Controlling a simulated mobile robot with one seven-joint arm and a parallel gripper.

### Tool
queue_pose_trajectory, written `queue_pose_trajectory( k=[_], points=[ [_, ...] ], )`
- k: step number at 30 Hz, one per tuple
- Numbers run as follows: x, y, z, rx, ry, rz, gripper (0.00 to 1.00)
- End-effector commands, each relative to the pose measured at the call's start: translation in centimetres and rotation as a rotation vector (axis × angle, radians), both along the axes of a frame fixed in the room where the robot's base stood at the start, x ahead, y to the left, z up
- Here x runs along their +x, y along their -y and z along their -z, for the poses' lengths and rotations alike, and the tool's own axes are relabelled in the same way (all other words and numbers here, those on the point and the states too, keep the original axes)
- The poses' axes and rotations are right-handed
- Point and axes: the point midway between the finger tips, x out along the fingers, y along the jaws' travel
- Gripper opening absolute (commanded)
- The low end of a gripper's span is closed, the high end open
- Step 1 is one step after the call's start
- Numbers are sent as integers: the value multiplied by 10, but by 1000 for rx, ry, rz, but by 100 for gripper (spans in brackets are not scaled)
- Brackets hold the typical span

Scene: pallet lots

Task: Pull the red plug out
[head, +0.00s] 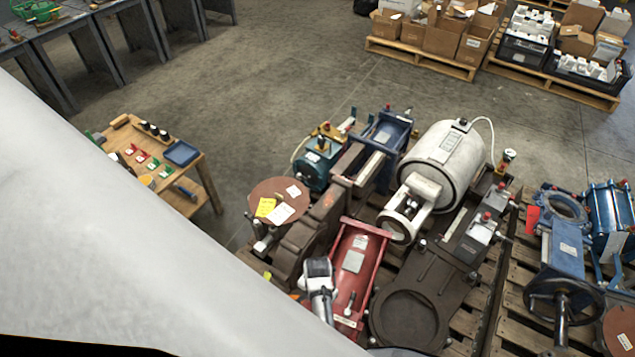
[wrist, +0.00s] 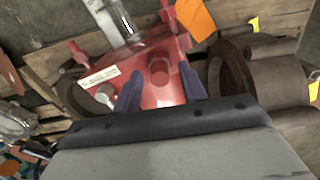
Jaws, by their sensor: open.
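The red machine (head: 354,258) lies on a pallet in the head view, and part of its red body also fills the middle of the wrist view (wrist: 160,95). A short round red stub, which looks like the red plug (wrist: 158,68), stands out from that body. My gripper (wrist: 162,84) is open, with one dark blue finger on each side of the plug's line in the wrist view. I cannot tell whether the fingertips touch anything. The plug is not clear in the head view, where my white wrist is over the machine's left side.
A white label (wrist: 100,78), a pale round fitting (wrist: 105,97) and an orange tag (wrist: 195,18) are close by. Dark brown castings (wrist: 255,75) crowd the right. In the head view, a white cylinder machine (head: 443,160) stands behind; a wooden table (head: 190,165) is left.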

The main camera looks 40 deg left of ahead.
Motion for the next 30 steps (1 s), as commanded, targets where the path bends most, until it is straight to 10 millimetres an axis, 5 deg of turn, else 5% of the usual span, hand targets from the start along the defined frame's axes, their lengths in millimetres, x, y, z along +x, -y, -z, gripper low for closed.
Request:
queue_pose_trajectory(
  k=[13,23,30],
  points=[
    [0,0,0,0,0,0,42],
    [0,0,0,0,0,0,0],
    [0,0,0,0,0,0,0]
  ],
)
